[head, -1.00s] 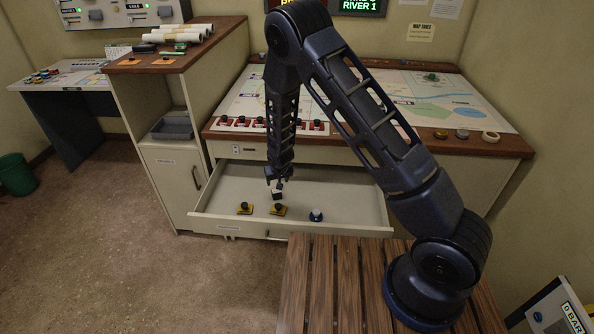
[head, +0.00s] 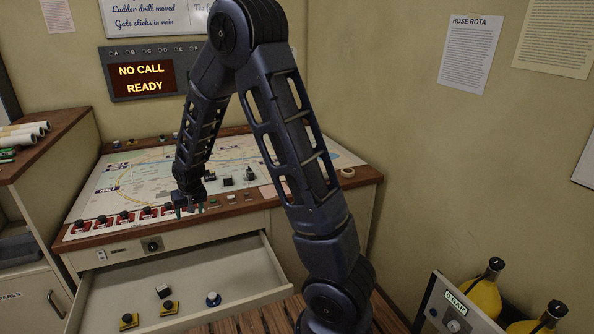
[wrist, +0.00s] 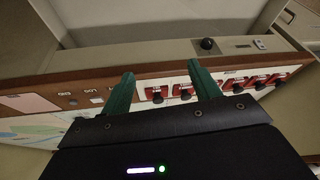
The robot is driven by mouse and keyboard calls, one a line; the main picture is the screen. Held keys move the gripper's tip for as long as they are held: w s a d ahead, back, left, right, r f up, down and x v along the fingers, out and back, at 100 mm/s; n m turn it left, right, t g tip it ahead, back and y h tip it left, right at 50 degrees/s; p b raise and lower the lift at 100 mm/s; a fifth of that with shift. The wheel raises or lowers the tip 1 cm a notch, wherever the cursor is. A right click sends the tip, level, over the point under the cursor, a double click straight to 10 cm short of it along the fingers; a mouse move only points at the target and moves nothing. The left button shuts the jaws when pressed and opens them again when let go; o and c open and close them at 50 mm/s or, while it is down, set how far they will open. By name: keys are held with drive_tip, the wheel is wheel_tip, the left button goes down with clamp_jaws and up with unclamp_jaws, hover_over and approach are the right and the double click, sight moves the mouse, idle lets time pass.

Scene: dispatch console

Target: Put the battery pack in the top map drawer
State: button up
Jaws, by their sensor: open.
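A small black-and-white block (head: 163,291), which looks like the battery pack, lies on the floor of the open map drawer (head: 235,270). My gripper (head: 190,209) is above the front edge of the map table, higher than the drawer and apart from the block. In the wrist view its two green fingers (wrist: 163,88) are spread with nothing between them. The drawer interior shows only partly there, and the block is not visible in it.
A row of red switches (head: 125,217) runs along the table's front edge under my gripper. Dark blocks (head: 227,181) stand on the map table. A cabinet with paper rolls (head: 22,130) is at left. Yellow containers (head: 486,293) are at lower right.

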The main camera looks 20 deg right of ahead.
drive_tip(key=s+d+r+m, duration=0.1)
drive_tip(key=s+d+r, duration=0.4)
drive_tip(key=d+r, duration=0.4)
drive_tip(key=s+d+r, duration=0.4)
drive_tip(key=d+r, duration=0.4)
drive_tip(key=s+d+r, duration=0.2)
drive_tip(key=s+d, duration=0.2)
drive_tip(key=s, duration=0.3)
drive_tip(key=s+d+r+m+h, duration=0.1)
drive_tip(key=s+d+r, duration=0.2)
drive_tip(key=s, duration=0.3)
drive_tip(key=s+d+r, duration=0.2)
drive_tip(key=s+d, duration=0.3)
drive_tip(key=s, duration=0.2)
drive_tip(key=shift+s+d+r+t+h, duration=0.15)
drive_tip(key=shift+s+d+t+h, duration=0.05)
drive_tip(key=shift+s+t+h, duration=0.1)
